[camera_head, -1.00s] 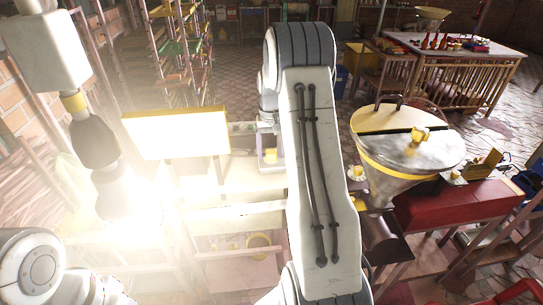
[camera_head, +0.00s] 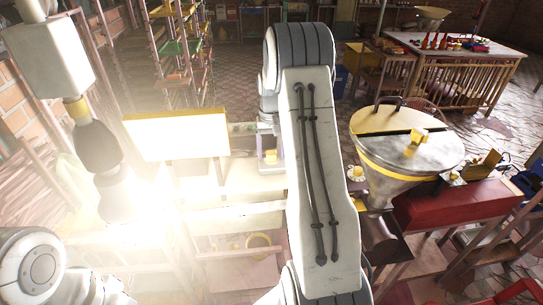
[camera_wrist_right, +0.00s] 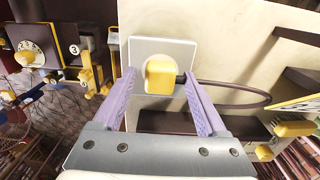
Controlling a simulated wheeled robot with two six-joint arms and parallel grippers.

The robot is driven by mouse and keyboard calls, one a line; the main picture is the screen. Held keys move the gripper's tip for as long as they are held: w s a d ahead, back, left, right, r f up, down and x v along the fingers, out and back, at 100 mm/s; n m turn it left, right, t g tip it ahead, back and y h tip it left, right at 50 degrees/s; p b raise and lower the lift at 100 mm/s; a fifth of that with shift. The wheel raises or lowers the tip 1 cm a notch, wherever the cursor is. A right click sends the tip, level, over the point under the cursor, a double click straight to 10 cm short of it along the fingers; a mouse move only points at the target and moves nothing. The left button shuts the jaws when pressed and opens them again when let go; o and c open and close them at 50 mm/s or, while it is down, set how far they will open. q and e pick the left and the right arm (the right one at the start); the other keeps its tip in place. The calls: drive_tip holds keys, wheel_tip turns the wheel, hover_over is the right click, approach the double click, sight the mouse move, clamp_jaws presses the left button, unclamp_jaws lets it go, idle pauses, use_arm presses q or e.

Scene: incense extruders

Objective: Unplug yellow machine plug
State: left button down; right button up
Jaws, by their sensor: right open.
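The yellow plug (camera_wrist_right: 160,76) sits in a pale square wall socket plate (camera_wrist_right: 178,50) in the right wrist view, with a dark cable running off to the right. My right gripper (camera_wrist_right: 159,74) is open, its two purple fingers on either side of the plug. I cannot tell whether either finger touches it. In the head view a yellow plug (camera_head: 270,156) shows on a pale plate, just beyond my right arm, which hides much of the gripper. My left gripper is not clearly visible.
A conical hopper machine (camera_head: 400,150) with a yellow-rimmed lid stands on the right, by a red machine body (camera_head: 450,207). A bright yellow-edged box (camera_head: 180,135) is left of the plug. In the wrist view, panels with dials (camera_wrist_right: 30,55) lie left of the socket.

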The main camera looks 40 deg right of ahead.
sight(271, 153)
clamp_jaws()
drive_tip(key=shift+r+p, duration=2.45)
drive_tip(key=shift+r, duration=0.55)
